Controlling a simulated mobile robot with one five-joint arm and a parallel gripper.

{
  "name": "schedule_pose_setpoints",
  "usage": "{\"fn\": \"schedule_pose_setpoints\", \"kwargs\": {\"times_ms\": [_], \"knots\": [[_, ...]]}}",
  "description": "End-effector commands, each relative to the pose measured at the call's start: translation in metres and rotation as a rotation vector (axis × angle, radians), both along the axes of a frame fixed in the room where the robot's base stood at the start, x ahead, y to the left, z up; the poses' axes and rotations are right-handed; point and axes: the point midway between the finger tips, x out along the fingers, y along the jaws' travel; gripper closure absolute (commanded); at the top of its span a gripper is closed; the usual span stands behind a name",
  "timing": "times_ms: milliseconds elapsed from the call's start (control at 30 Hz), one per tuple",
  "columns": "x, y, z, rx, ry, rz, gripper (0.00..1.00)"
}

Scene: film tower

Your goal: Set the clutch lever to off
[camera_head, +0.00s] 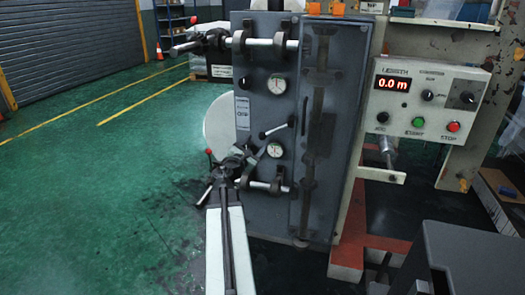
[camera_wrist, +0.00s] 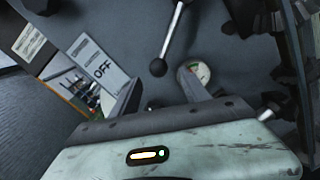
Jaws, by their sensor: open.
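The clutch lever (camera_head: 275,129) is a metal rod with a black ball knob on the grey machine panel. In the head view its knob end points left and slightly down from its pivot. In the wrist view the lever (camera_wrist: 172,38) comes down from the top edge, with its knob just beyond my fingers. A label plate reading OFF (camera_wrist: 102,70) lies to the left of the knob there. My gripper (camera_wrist: 160,92) is open, its two fingers apart and nothing seen between them. In the head view my gripper (camera_head: 237,160) is dark and partly lost against the roller fittings, below and left of the knob.
One dial gauge (camera_head: 277,84) sits above the lever and another (camera_head: 275,150) just below it. Roller bars (camera_head: 270,42) stick out at the top and bottom left of the panel. A control box (camera_head: 425,98) showing 0.0 m is at right. Green floor is open at left.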

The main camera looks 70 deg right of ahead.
Motion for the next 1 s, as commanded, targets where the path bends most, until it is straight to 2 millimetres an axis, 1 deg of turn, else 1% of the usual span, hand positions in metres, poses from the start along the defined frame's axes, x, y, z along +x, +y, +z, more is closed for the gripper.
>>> {"fn": "schedule_pose_setpoints", "kwargs": {"times_ms": [133, 233, 367, 500, 600, 700, 867, 967, 1000], "knots": [[0.0, -0.003, 0.002, 0.0, 0.0, 0.0, 0.46], [0.0, -0.013, 0.002, 0.001, -0.001, -0.002, 0.46], [-0.001, -0.035, 0.002, 0.001, -0.003, -0.002, 0.46], [-0.002, -0.063, 0.002, 0.001, -0.004, -0.003, 0.46], [-0.003, -0.075, 0.002, 0.001, -0.004, 0.0, 0.46], [-0.004, -0.078, 0.002, 0.001, -0.004, 0.0, 0.46], [-0.004, -0.077, 0.002, 0.001, -0.005, 0.0, 0.46], [-0.004, -0.077, 0.002, 0.001, -0.005, 0.0, 0.71], [-0.004, -0.077, 0.002, 0.001, -0.005, 0.0, 0.82]]}}
